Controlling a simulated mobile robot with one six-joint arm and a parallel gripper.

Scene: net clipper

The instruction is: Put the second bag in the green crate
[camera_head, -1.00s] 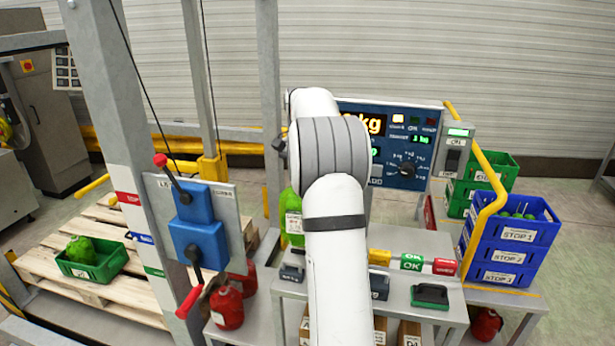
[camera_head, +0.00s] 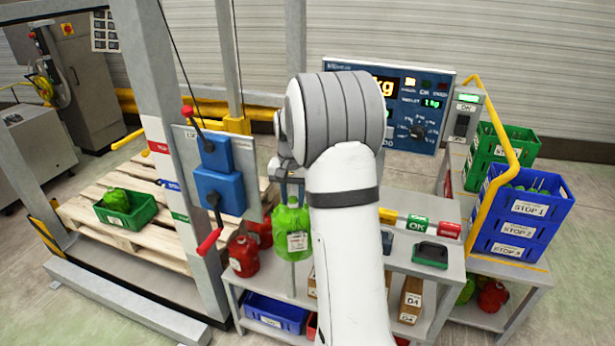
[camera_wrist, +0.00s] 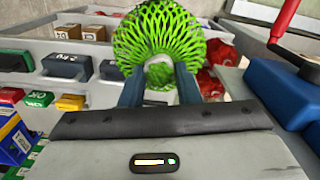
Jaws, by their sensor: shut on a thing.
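A green net bag (camera_head: 292,230) with a white label hangs at my gripper (camera_head: 291,172), left of my arm in the head view. In the wrist view the bag (camera_wrist: 160,45) is between the two fingers of my gripper (camera_wrist: 160,80), which is shut on it. The green crate (camera_head: 138,217) stands on the wooden pallet at the left in the head view. One green bag (camera_head: 116,199) lies in it. My gripper is to the right of the crate, on the other side of the grey post. My arm hides part of the bench.
The grey post with the blue lever box (camera_head: 216,175) and its red-tipped levers stands between bag and pallet (camera_head: 85,213). Red bags (camera_head: 243,256) are on the bench. Blue crates (camera_head: 522,208) and green crates (camera_head: 505,146) are stacked at the right.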

